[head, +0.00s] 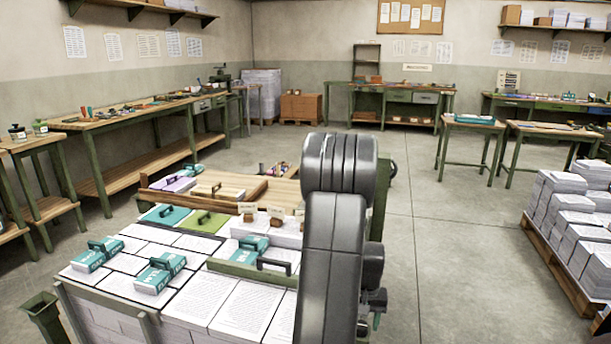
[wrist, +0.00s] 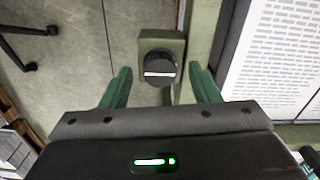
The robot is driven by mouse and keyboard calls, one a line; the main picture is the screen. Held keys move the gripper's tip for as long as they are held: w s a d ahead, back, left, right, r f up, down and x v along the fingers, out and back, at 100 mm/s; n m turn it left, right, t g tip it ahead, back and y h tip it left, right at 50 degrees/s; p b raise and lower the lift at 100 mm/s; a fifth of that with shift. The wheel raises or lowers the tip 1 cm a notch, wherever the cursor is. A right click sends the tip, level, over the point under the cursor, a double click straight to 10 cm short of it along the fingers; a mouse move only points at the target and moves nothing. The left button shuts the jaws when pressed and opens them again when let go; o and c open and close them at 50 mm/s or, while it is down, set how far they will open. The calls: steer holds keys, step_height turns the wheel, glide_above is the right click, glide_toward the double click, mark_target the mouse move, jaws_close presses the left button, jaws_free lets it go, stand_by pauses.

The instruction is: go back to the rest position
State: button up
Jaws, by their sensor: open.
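A printed sheet (wrist: 275,50) lies on the table to the right in the wrist view.
The table carries paper stacks (head: 240,308), several teal blocks (head: 160,272) and a green board (head: 200,220). An olive bin (head: 44,312) is at its left corner. A pallet of paper stacks (head: 572,225) stands at right. The floor (head: 450,255) between is clear.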

steer(key=n+p, duration=0.1)
steer(key=n, duration=0.4)
steer(key=n+p, duration=0.1)
steer(key=n, duration=0.4)
steer(key=shift+n, duration=0.3)
stand_by(0.4)
